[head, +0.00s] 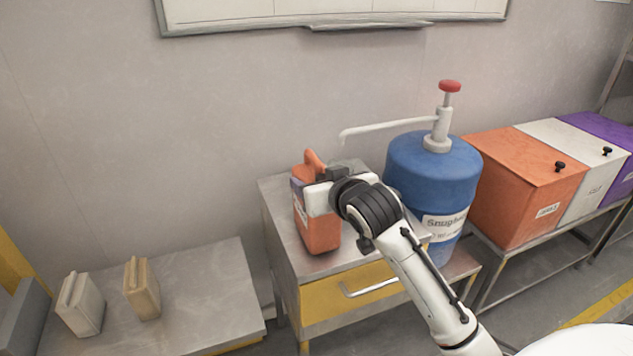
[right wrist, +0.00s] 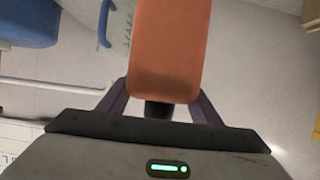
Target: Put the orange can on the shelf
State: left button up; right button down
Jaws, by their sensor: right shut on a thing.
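The orange can (head: 318,230) stands upright at the left part of the grey top of the yellow-drawer cabinet (head: 275,202). I cannot tell whether its base touches the top or is slightly above it. My right gripper (head: 318,192) comes from the right and is shut on the can near its upper part, hiding some of its side. In the right wrist view the can (right wrist: 170,45) sits between the two fingers of the gripper (right wrist: 158,105). My left gripper is in neither view. Which surface is the shelf is not clear.
A blue drum (head: 420,170) with a red-topped pump (head: 440,130) and long spout stands right of the can. Orange (head: 520,190), white and purple bins line the right.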

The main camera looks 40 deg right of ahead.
jog(key=shift+r, duration=0.1)
jog(key=c, duration=0.6)
grip_release()
jog(key=shift+f, duration=0.2)
jog(key=shift+r, duration=0.1)
jog(key=shift+s+r, duration=0.1)
jog(key=shift+r, duration=0.05)
jog(key=p+v, duration=0.2)
jog(key=v, duration=0.9)
jog(key=s+a+f+n+g+y, duration=0.15)
jog(key=a+f, duration=0.25)
jog(key=f, duration=0.6)
jog(key=s+a+f+n+g+y, duration=0.15)
jog(key=a+f, duration=0.25)
jog(key=f, duration=0.6)
jog(key=s+a+f, duration=0.2)
jog(key=s+f, duration=0.3)
jog(key=s+a+f+n+g+y, duration=0.1)
jog(key=s+a+f, duration=0.2)
jog(key=s+f, duration=0.2)
jog(key=s+a+f+y, duration=0.1)
jog(key=s+a+f, duration=0.2)
jog(key=s+f, duration=0.2)
jog(key=shift+s+a+f+n, duration=0.1)
jog(key=shift+f+n, duration=0.05)
jog(key=shift+f, duration=0.3)
jog(key=shift+s+a+f+n, duration=0.1)
jog(key=shift+f+n, duration=0.05)
jog(key=shift+f, duration=0.3)
